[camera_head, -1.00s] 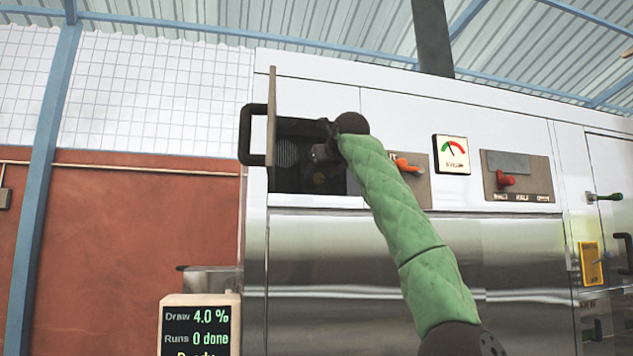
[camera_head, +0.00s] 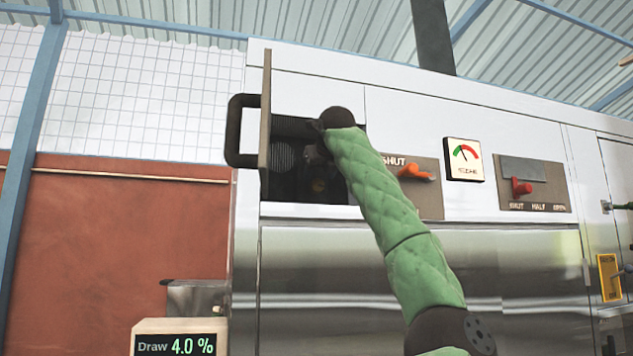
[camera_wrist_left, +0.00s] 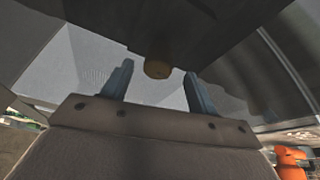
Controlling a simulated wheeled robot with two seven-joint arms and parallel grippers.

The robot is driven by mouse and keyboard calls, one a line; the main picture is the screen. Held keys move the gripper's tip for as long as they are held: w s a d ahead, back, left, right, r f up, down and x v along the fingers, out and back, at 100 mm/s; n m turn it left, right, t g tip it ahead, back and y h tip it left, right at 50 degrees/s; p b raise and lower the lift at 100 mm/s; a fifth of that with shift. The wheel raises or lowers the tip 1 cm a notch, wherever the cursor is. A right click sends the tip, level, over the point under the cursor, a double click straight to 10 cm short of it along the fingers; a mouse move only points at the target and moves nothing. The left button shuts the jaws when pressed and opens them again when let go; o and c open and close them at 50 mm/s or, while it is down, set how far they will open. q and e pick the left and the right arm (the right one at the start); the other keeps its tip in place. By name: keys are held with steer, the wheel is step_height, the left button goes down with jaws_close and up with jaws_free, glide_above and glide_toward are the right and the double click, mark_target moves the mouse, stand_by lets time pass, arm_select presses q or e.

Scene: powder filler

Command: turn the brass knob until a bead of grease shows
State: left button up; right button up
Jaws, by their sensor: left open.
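The brass knob (camera_wrist_left: 158,69) shows in the left wrist view as a short round end, ahead of and between my left gripper's fingers. My left gripper (camera_wrist_left: 159,76) is open, with a finger on each side of the knob and nothing held. I cannot tell whether either finger touches it. In the head view my left gripper (camera_head: 316,156) is at the open compartment of the machine, dark and partly hidden by its own wrist. The knob is too dim to make out surely there. No bead of grease is visible. My right gripper is in neither view.
The compartment's door (camera_head: 265,130) stands open edge-on, with a dark handle (camera_head: 235,130), left of my gripper. An orange lever (camera_head: 416,172), a gauge (camera_head: 463,159) and a red lever (camera_head: 521,187) are on the panel to the right. A display (camera_head: 180,340) stands lower left.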

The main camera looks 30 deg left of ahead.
mark_target(318, 182)
arm_select(q)
steer(key=p+x, duration=0.2)
steer(key=x, duration=0.3)
steer(key=shift+w+a, duration=0.15)
steer(key=shift+a, duration=0.05)
steer(key=shift+w+a+f, duration=0.15)
steer(key=shift+w, duration=0.05)
steer(key=shift+s, duration=0.1)
steer(key=shift+d, duration=0.2)
steer(key=shift+a+f, duration=0.1)
steer(key=shift+a, duration=0.1)
steer(key=shift+f, duration=0.1)
steer(key=shift+c, duration=1.3)
steer(key=c, duration=0.7)
